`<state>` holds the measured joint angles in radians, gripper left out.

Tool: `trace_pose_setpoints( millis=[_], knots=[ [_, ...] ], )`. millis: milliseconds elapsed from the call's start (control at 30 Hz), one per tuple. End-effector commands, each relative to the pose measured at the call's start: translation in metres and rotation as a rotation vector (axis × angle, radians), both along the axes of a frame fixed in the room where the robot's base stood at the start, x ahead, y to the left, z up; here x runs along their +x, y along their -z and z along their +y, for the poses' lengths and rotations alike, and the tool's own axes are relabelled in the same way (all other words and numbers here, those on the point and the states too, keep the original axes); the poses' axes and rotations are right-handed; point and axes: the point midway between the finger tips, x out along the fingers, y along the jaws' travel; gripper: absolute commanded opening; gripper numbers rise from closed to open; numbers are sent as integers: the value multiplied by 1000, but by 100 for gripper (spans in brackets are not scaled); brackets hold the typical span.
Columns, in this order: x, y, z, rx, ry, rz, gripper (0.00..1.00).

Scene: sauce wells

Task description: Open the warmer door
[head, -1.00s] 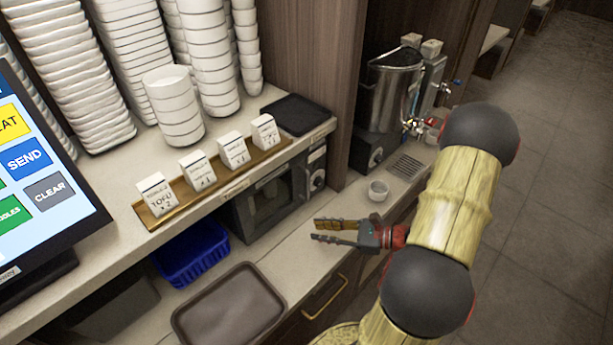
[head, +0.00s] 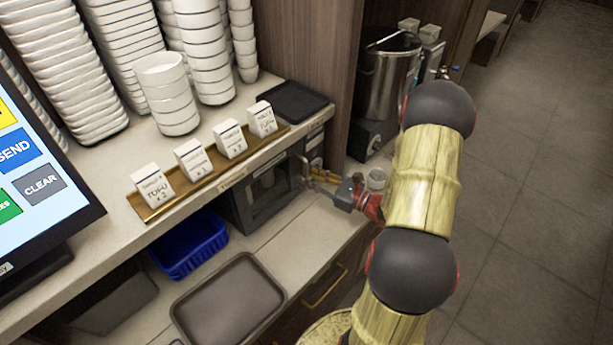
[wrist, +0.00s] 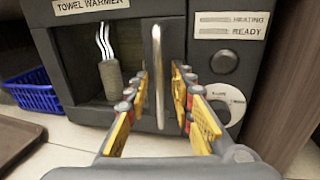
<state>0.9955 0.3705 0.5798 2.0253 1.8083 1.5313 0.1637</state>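The towel warmer (head: 262,195) is a dark box under the shelf in the head view, and its front fills the wrist view (wrist: 215,65). Its door (wrist: 85,60) looks shut, with a window showing a rolled towel with steam marks. A vertical metal handle (wrist: 157,75) is on the door's right side. My gripper (head: 312,178) is at the warmer's front in the head view. In the wrist view my gripper (wrist: 162,95) is open, with one yellow finger on each side of the handle. I cannot tell whether either finger touches it.
A blue basket (head: 190,246) and a brown tray (head: 228,302) lie left of the warmer. A wooden panel (wrist: 290,80) borders the warmer's right side.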

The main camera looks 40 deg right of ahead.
Motion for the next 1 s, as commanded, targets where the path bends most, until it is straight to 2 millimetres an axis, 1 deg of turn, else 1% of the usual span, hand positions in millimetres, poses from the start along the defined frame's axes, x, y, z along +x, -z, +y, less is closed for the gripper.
trace_pose_setpoints(
  millis=[100, 333, 767, 1000],
  knots=[
    [4, 0, 2, 0, -1, 0, 24],
    [5, 0, 2, 0, 0, 0, 24],
    [4, 0, 2, -1, -1, 0, 0],
    [4, 0, 2, -1, -1, 0, 0]
  ],
)
